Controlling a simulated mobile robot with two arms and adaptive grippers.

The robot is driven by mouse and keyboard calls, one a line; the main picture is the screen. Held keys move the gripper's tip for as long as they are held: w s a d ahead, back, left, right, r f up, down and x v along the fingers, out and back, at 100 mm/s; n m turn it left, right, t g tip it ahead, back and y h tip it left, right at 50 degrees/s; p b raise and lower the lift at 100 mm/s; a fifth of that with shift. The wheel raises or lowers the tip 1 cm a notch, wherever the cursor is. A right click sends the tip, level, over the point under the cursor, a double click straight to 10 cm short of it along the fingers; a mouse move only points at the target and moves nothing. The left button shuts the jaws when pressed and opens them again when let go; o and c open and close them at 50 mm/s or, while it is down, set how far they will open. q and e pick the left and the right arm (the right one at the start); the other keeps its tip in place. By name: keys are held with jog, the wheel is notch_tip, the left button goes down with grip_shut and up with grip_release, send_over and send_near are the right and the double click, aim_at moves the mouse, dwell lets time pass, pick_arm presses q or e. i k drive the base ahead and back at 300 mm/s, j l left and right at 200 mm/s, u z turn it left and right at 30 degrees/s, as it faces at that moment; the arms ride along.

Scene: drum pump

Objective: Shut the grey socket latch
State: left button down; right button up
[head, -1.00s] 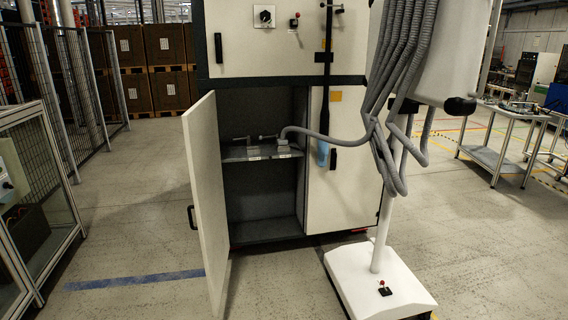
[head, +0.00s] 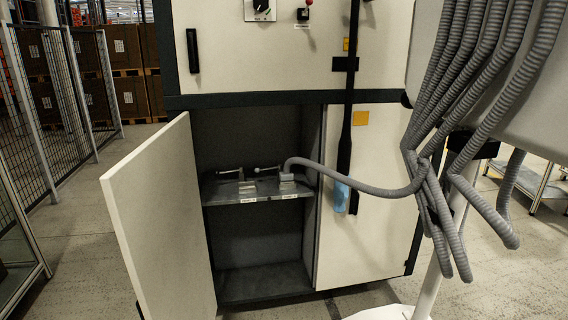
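The open cabinet has a grey shelf (head: 226,194) with small socket fittings on it. A grey hose (head: 370,187) runs from the right and ends at the right-hand fitting (head: 287,179). Another fitting (head: 247,186) sits to its left, with a thin lever (head: 266,170) showing between them. They are too small to tell which part is the grey socket latch or whether it is open. Small light labels (head: 249,201) are on the shelf's front edge. Neither of my grippers is in view.
The left cabinet door (head: 158,225) stands open towards me; the right door (head: 362,215) is shut. Thick grey hoses (head: 470,95) hang at the right on a white stand (head: 433,275). A black bar (head: 348,110) hangs down the front. Clear floor (head: 85,265) lies left.

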aim_at(257, 169)
jog(key=i+j, duration=0.1)
jog(key=i, duration=1.85)
jog(key=l+z, duration=0.1)
jog(key=z, duration=0.45)
